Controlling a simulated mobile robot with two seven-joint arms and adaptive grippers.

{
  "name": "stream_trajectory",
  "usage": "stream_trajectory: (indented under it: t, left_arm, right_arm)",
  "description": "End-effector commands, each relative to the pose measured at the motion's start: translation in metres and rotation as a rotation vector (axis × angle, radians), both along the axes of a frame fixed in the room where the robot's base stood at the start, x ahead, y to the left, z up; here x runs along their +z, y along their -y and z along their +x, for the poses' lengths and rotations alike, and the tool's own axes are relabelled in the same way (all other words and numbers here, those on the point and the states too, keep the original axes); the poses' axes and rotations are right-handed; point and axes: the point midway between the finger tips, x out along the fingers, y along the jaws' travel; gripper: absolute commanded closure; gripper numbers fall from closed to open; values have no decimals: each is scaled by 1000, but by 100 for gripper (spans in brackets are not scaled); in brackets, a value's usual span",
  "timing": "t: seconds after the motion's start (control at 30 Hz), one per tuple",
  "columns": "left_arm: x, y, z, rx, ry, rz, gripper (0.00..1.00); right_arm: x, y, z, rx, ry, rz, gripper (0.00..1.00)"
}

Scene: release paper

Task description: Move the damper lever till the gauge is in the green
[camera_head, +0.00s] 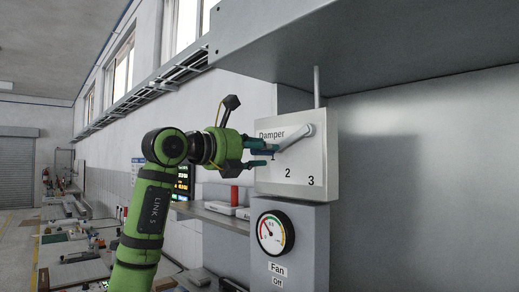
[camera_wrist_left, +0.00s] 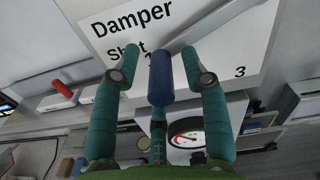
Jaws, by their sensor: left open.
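The white damper panel (camera_head: 328,160) carries a grey lever (camera_head: 296,137) that slants down and left from its pivot at the upper right, toward the 1 mark. In the left wrist view, the lever's blue handle (camera_wrist_left: 161,78) stands between the two teal fingers of my left gripper (camera_wrist_left: 160,66). A gap shows on both sides of the handle, so the gripper is open around it. In the head view, my left gripper (camera_head: 273,149) is at the panel's left edge. The round gauge (camera_head: 275,233) sits below, above a "Fan Off" label; its exact needle reading is too small to tell. My right gripper is out of view.
A grey hood (camera_head: 370,45) overhangs the panel. A shelf (camera_head: 213,216) with a red cylinder (camera_head: 234,195) and white boxes is left of the gauge column. Workbenches (camera_head: 75,270) line the far left. The wall right of the panel is bare.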

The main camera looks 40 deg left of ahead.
Motion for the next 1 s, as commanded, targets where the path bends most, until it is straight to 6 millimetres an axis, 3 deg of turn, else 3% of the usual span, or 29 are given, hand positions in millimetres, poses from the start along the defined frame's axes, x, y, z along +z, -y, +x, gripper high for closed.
stream_trajectory:
  t: [0.07,0.1,0.2,0.5,0.7,1.0]
  left_arm:
    - [0,0,0,0,0,0,55]
    - [0,0,0,0,0,0,63]
    - [0,0,0,0,-1,0,100]
    - [-6,2,0,0,-4,-41,100]
    - [-17,8,-1,0,-14,-157,100]
    - [-17,9,0,-1,-17,-175,100]
  right_arm:
    - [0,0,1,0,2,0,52]
    - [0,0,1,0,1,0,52]
    - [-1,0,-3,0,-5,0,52]
    - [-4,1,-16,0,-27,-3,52]
    - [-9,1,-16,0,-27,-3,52]
    - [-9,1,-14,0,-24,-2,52]
